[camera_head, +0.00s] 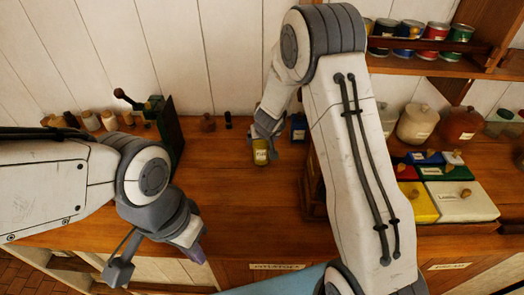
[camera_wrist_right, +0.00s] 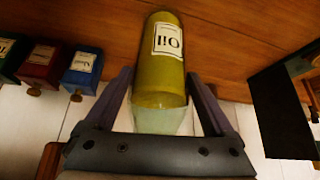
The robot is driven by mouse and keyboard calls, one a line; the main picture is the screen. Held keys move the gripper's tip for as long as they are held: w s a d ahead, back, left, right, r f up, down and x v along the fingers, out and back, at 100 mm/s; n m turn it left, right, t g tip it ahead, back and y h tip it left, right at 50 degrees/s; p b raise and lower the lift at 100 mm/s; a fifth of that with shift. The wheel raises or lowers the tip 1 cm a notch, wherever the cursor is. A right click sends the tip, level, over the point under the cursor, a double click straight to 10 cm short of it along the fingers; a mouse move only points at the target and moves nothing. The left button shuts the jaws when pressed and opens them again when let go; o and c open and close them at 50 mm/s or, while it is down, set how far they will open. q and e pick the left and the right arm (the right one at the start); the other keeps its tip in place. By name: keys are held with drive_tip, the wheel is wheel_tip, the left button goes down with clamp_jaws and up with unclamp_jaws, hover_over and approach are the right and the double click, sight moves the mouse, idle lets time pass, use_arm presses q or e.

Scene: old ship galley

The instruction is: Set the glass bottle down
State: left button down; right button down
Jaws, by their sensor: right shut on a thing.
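The glass bottle is yellow-green with a white "Oil" label. In the head view the bottle (camera_head: 261,152) hangs below my right gripper (camera_head: 267,130), over the wooden counter (camera_head: 240,190). In the right wrist view the bottle (camera_wrist_right: 165,75) lies between the two fingers of my right gripper (camera_wrist_right: 163,105), its label upside down in that picture. The bottle looks upright; whether its base touches the counter I cannot tell. My left gripper (camera_head: 158,256) is open and empty, its fingers wide apart near the counter's front edge.
A dark green box (camera_head: 168,138) and a small dark jar (camera_head: 228,120) stand left of the bottle. A blue tin (camera_head: 299,128) stands close on its right. Lidded coloured boxes (camera_head: 462,203) fill the right side. The counter's middle front is clear.

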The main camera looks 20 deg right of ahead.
sight(262, 146)
wheel_tip(262, 146, down, 3)
drive_tip(key=shift+w+b, duration=0.1)
drive_tip(key=shift+b, duration=0.95)
drive_tip(key=shift+r, duration=0.15)
unclamp_jaws()
drive_tip(key=shift+f, duration=0.2)
